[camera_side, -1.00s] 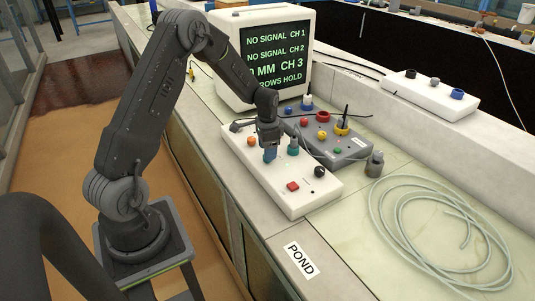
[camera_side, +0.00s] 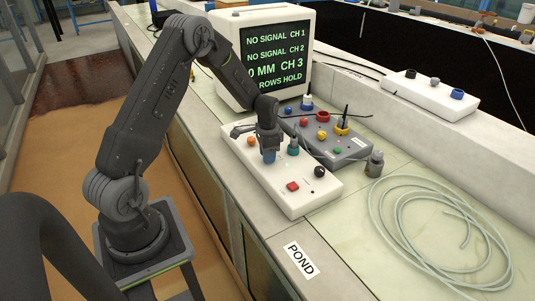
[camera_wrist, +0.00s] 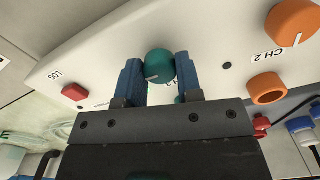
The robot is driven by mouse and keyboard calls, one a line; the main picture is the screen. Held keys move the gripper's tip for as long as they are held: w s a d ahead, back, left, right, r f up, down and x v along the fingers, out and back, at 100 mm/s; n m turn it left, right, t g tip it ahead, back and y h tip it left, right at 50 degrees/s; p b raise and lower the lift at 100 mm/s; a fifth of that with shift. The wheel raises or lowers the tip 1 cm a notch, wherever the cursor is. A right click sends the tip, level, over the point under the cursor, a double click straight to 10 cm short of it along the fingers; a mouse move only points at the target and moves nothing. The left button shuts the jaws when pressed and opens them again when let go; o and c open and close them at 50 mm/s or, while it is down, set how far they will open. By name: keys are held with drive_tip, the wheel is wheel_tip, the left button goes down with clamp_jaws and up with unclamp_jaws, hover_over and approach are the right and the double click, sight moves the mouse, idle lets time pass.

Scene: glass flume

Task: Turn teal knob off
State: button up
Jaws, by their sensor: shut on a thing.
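The teal knob (camera_wrist: 160,65) stands on a white control box (camera_side: 308,202). In the side view my gripper (camera_side: 269,157) points down over the box's middle and hides the knob. A teal fitting (camera_side: 293,148) stands just right of my gripper there.
A grey box (camera_side: 345,153) with coloured knobs is close on the right. A coiled hose (camera_side: 440,225) lies farther right.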

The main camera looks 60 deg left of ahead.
drive_tip(key=shift+c, duration=0.5)
drive_tip(key=shift+n, duration=0.4)
drive_tip(key=n, duration=0.3)
drive_tip(key=shift+n, duration=0.4)
drive_tip(key=n, duration=1.3)
drive_tip(key=shift+n, duration=0.3)
drive_tip(key=o, duration=0.9)
drive_tip(key=shift+o, duration=0.2)
drive_tip(key=shift+r, duration=0.1)
